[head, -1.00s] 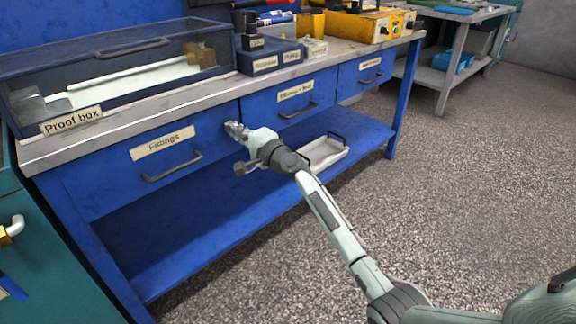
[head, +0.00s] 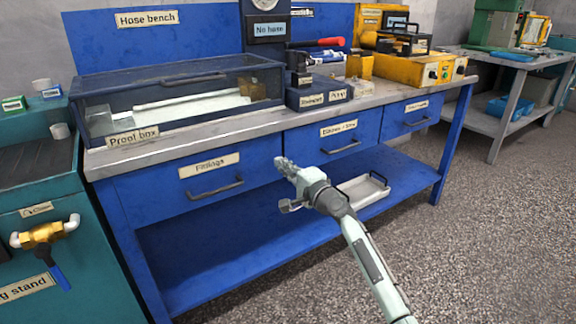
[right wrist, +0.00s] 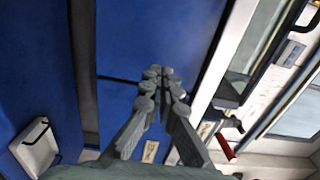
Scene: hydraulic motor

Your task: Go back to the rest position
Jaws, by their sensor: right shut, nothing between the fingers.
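My right gripper (head: 284,166) is shut and empty in the head view. It is in front of the blue hose bench, near the gap between the Fittings drawer (head: 212,178) and the middle drawer (head: 340,136). In the right wrist view its fingers (right wrist: 160,78) meet at the tips, with blue drawer fronts beyond. The picture does not clearly show whether it touches the bench; it looks apart. My left gripper is not in view.
The proof box (head: 180,92) stands on the bench top. A white tray (head: 362,190) is on the lower shelf, behind my right wrist. A teal stand with a brass valve (head: 42,235) is at the left. Open floor (head: 480,240) lies to the right.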

